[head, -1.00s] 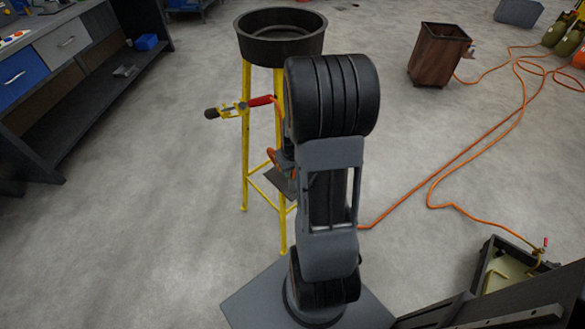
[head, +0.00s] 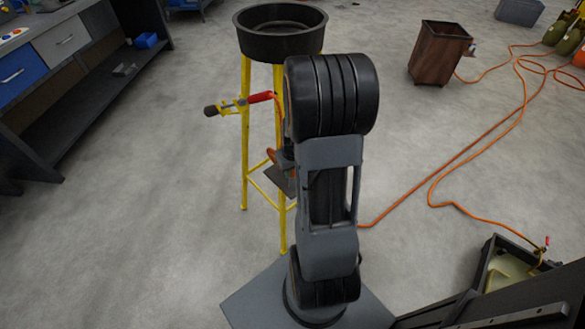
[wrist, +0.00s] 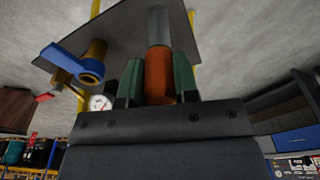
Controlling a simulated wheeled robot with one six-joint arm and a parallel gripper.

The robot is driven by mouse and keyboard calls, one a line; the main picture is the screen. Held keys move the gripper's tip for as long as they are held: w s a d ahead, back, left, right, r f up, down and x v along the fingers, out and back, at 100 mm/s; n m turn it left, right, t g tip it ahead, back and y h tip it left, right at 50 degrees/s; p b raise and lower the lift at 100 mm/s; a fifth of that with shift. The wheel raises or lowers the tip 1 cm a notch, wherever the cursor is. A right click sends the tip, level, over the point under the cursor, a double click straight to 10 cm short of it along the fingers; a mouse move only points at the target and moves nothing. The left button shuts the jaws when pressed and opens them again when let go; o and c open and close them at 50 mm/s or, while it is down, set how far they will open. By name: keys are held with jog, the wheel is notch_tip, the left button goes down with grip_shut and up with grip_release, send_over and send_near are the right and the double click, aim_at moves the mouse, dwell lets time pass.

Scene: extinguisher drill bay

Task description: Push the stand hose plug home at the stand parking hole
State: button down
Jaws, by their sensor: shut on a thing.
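My gripper (wrist: 158,84) has green fingers closed on both sides of the orange hose plug (wrist: 159,72) in the wrist view. The sleeve lines up with the dark plate (wrist: 115,38) of the stand. The parking hole is hidden, so I cannot tell how deep the plug sits. In the head view, the yellow stand (head: 246,160) carries a black round pan (head: 280,45). My arm hides the gripper there; the plate (head: 281,181) and a bit of orange show beside it.
A brass valve with a blue handle (wrist: 90,68) and a gauge (wrist: 98,103) are close left of my fingers. A red-handled fitting (head: 260,97) sticks out from the stand. A workbench (head: 80,60) stands left; orange hose (head: 440,160) lies on the floor right.

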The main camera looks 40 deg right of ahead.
jog(key=c, duration=0.8)
grip_release()
jog(key=r, duration=0.4)
jog(key=s+r+p, duration=0.1)
jog(key=r, duration=0.4)
jog(key=r+p, duration=0.1)
jog(key=r, duration=0.3)
jog(key=shift+s+a+r, duration=0.15)
jog(key=shift+s+r, duration=0.2)
jog(key=shift+r, duration=0.05)
jog(key=s+a+r+n+p, duration=0.1)
jog(key=a+r+p, duration=0.1)
jog(key=a+r, duration=0.2)
jog(key=s+a+r+t+p, duration=0.1)
jog(key=s+a+r+p, duration=0.1)
jog(key=a+r, duration=0.3)
jog(key=s+a+r+n+t+p, duration=0.1)
jog(key=a+r+p, duration=0.3)
jog(key=a, duration=0.4)
jog(key=shift+s+a+r+n, duration=0.3)
jog(key=shift+s+a, duration=0.1)
jog(key=shift+s, duration=0.1)
